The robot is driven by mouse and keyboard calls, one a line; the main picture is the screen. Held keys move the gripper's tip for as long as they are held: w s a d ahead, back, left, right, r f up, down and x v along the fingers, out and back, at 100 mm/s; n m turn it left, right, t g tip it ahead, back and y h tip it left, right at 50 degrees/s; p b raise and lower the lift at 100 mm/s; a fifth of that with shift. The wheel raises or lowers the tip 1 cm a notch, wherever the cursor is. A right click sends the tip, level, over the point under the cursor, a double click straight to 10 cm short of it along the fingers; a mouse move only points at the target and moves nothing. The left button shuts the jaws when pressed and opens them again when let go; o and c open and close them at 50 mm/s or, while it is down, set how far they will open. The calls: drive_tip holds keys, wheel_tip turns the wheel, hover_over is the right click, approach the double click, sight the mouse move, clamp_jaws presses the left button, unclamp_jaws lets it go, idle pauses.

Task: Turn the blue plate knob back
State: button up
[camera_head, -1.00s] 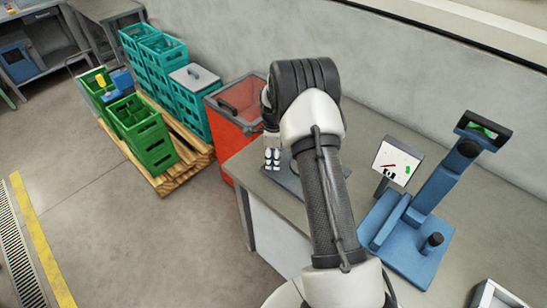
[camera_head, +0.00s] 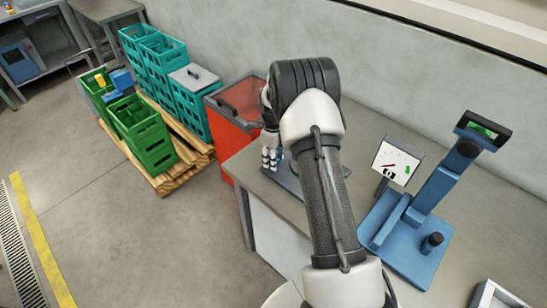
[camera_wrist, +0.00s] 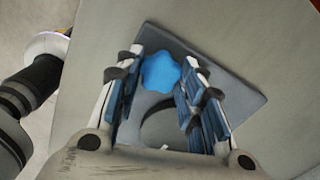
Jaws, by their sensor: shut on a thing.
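The blue plate knob (camera_wrist: 160,72) has a lobed rim and sits over a dark grey plate (camera_wrist: 243,92) in the wrist view. My gripper (camera_wrist: 164,60) has its two fingers on either side of the knob, shut on it. A dark round shape on the plate shows below the knob, between the fingers. In the head view my gripper (camera_head: 271,158) is low over the near left part of the table, and my arm hides most of the plate and knob.
The grey table (camera_head: 370,130) also bears a blue stand (camera_head: 425,225) and a small display panel (camera_head: 397,162) on the right. A red bin (camera_head: 225,130) stands left of the table. Green crates (camera_head: 143,135) and teal crates (camera_head: 190,100) rest on a pallet beyond.

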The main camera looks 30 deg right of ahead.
drive_tip(key=o, duration=1.1)
wheel_tip(320, 180, up, 12)
drive_tip(key=shift+r, duration=0.1)
idle(0.4)
